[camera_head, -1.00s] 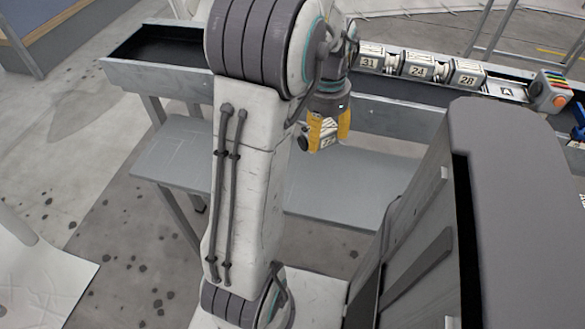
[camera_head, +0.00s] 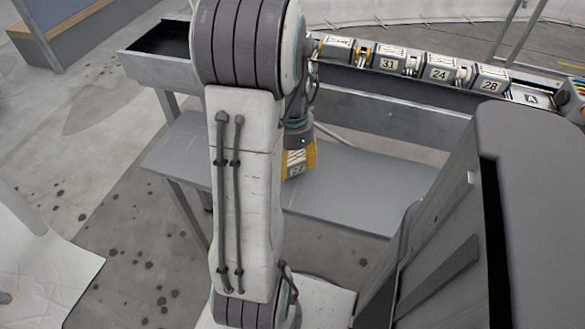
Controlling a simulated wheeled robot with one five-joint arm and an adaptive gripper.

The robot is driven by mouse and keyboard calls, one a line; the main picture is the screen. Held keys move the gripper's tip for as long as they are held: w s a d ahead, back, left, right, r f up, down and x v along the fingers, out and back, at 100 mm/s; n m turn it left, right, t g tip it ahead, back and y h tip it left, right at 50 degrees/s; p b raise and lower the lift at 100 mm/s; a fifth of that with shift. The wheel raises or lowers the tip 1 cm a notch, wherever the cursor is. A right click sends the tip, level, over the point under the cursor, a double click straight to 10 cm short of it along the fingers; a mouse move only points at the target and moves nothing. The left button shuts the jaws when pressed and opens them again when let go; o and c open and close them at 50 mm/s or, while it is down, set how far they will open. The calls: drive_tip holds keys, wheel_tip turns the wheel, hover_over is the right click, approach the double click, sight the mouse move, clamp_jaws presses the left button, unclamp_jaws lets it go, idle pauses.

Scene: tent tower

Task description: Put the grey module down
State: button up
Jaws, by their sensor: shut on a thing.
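My gripper (camera_head: 299,160) has yellow fingers and is shut on the grey module (camera_head: 296,171). The module is small, with a pale label whose number is too small to read surely. It hangs in front of the trough, over the lower grey shelf (camera_head: 350,180). I cannot tell whether it touches the shelf. My arm hides part of the gripper and the left side of the module.
A long trough (camera_head: 380,110) holds several numbered modules in a row, among them 31 (camera_head: 388,64), 24 (camera_head: 439,74) and 28 (camera_head: 490,80). Its left end (camera_head: 155,45) is empty. The lower shelf looks bare. A wooden-topped bench (camera_head: 60,20) stands far left.

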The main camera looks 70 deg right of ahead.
drive_tip(key=shift+f, duration=1.1)
drive_tip(key=shift+f+b, duration=0.15)
drive_tip(key=shift+b, duration=0.15)
drive_tip(key=o, duration=1.2)
drive_tip(key=shift+o, duration=0.2)
wheel_tip(320, 180, up, 12)
drive_tip(key=p, duration=0.3)
drive_tip(key=shift+r, duration=0.2)
